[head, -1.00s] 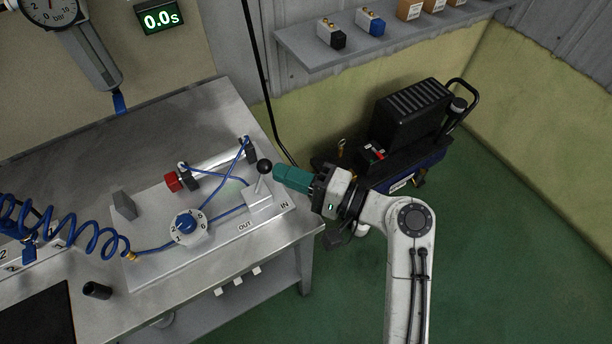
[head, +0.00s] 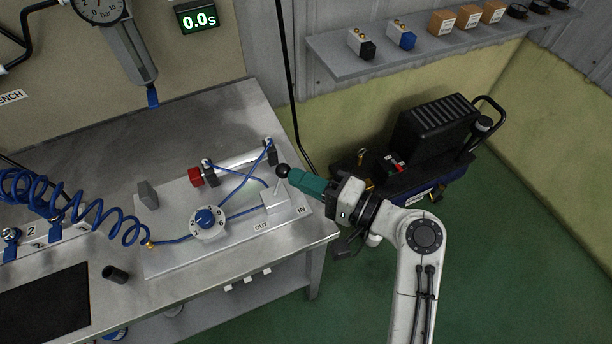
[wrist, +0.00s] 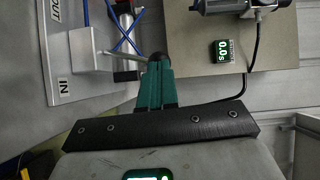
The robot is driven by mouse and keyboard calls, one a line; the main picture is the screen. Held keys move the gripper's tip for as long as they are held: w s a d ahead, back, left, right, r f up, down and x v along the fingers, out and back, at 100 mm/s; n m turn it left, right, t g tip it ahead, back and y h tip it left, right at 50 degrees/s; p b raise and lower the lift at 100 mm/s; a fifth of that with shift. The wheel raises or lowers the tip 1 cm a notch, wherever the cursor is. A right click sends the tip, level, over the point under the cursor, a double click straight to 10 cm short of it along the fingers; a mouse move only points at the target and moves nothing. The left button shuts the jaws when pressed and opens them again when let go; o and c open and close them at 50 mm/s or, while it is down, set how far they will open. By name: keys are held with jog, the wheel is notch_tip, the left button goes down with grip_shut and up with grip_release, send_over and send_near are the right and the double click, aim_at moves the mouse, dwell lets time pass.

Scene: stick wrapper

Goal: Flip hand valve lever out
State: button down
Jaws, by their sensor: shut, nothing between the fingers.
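The hand valve (head: 275,201) is a pale block near the right end of a light plate (head: 165,258) on the bench. Its thin lever (head: 279,186) rises from the block to a black ball knob (head: 283,170). OUT is marked left of the block and IN right of it. My gripper (head: 297,177) has teal fingers and is shut and empty. Its tips are right beside the knob on its right side; I cannot tell whether they touch. In the wrist view the lever (wrist: 127,41) runs towards the fingertips (wrist: 157,62), which partly hide the knob.
The plate also bears a round blue-knobbed valve (head: 208,221), a red-ended cylinder (head: 196,177) and blue hoses. A coiled blue hose (head: 100,215) lies left. A black compressor (head: 435,135) stands behind my arm. A shelf (head: 440,45) holds small parts. Green floor is open at right.

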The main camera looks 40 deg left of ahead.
jog(key=s+n+h+p, duration=0.1)
jog(key=s+a+r+n+t+h+p, duration=0.1)
jog(key=s+n+p, duration=0.1)
jog(key=s+n+t+h+p, duration=0.1)
jog(key=shift+s+a+r, duration=0.15)
jog(key=shift+a, duration=0.25)
jog(key=shift+r+p, duration=0.1)
jog(key=shift+p, duration=0.2)
